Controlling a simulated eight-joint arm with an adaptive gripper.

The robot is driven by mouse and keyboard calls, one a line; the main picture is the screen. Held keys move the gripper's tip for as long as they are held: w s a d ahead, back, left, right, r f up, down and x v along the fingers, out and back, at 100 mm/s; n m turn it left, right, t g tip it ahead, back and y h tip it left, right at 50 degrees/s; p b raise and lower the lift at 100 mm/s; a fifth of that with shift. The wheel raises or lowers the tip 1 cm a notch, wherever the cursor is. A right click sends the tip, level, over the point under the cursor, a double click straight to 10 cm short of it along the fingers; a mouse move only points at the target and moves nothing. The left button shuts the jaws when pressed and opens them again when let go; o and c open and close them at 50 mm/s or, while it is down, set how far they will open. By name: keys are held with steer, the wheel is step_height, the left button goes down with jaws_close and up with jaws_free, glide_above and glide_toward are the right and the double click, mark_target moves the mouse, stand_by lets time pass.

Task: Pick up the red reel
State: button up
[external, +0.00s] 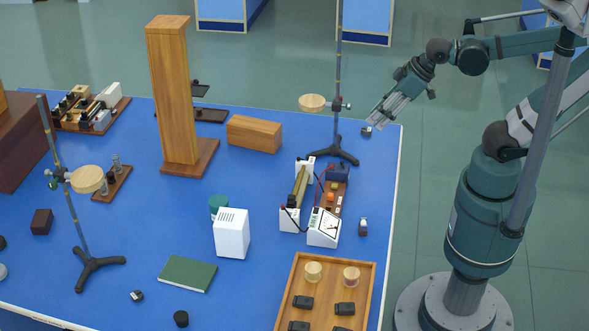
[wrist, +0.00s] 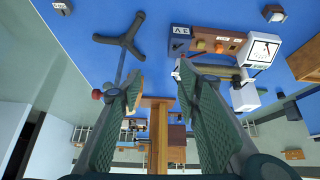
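A small reel with a reddish band (external: 351,277) stands in the wooden tray (external: 368,300) at the front right of the blue table. A similar reel with a yellowish band (external: 313,271) stands to its left in the tray. My gripper (external: 375,122) is in the air by the table's far right corner, well away from the tray and behind it. In the wrist view my gripper (wrist: 160,80) has its two fingers wide apart with nothing between them. I cannot make out the reddish reel in the wrist view.
Several dark blocks (external: 345,308) share the tray. A meter (external: 324,227) and wired apparatus stand behind it. A tripod stand (external: 335,151) with a tall rod rises left of my gripper. A white box (external: 231,233) and green book (external: 187,273) lie left.

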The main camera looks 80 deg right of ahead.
steer(key=w+a+r+n+g+y+p, duration=0.1)
steer(key=w+a+r+n+p, duration=0.15)
steer(key=a, duration=0.35)
steer(key=w+a+r+n+g+p, duration=0.1)
steer(key=w+a+r+n+p, duration=0.1)
steer(key=w+a+p, duration=0.3)
steer(key=n+g+h+p, duration=0.1)
steer(key=n+g+p, duration=0.4)
steer(key=n+p, duration=0.7)
glide_above(352, 272)
steer(key=d+p, duration=0.1)
steer(key=shift+m, duration=0.65)
steer(key=f, duration=0.9)
steer(key=shift+w+f, duration=0.15)
steer(key=shift+w, duration=0.2)
steer(key=shift+s+a+f, duration=0.35)
steer(key=shift+a, duration=0.05)
steer(key=shift+f, duration=1.25)
steer(key=shift+f, duration=0.15)
